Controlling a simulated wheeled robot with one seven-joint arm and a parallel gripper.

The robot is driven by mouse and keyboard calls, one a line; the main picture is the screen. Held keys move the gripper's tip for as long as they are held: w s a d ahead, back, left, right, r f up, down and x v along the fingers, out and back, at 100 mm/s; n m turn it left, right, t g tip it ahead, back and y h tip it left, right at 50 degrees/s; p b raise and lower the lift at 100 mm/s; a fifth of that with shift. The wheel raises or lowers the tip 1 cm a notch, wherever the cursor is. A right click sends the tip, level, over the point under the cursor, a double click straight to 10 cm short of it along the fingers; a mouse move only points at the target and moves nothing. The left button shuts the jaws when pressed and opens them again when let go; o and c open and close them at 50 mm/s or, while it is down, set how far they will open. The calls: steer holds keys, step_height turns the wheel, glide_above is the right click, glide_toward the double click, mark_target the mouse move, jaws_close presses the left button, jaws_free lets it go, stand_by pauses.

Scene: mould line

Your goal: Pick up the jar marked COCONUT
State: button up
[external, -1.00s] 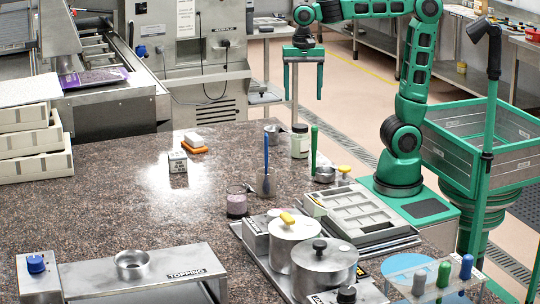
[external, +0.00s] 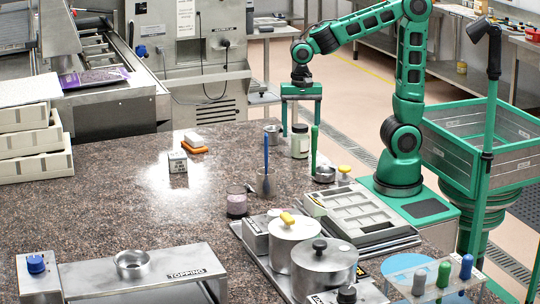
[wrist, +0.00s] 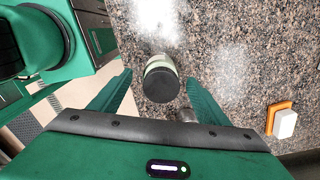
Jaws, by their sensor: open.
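A jar (external: 300,146) with a black lid and pale green body stands upright near the far edge of the counter; I cannot read a label on it. In the wrist view the jar (wrist: 158,64) shows its black lid between my finger tips, with space on both sides. My gripper (external: 300,129) points straight down just above the jar, open and empty. One finger comes down on each side of the lid, apart from it. A green-handled tool partly lines up with the right finger in the external view.
A blue-handled tool (external: 266,155) stands in a pot nearer. An orange-and-white block (external: 194,143) lies left.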

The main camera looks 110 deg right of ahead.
mark_target(300, 136)
steer(key=shift+w+d+f, duration=0.1)
steer(key=shift+w+f, duration=0.05)
steer(key=shift+f, duration=1.55)
steer(key=c, duration=1.3)
steer(key=shift+c, duration=0.2)
steer(key=shift+r, duration=0.15)
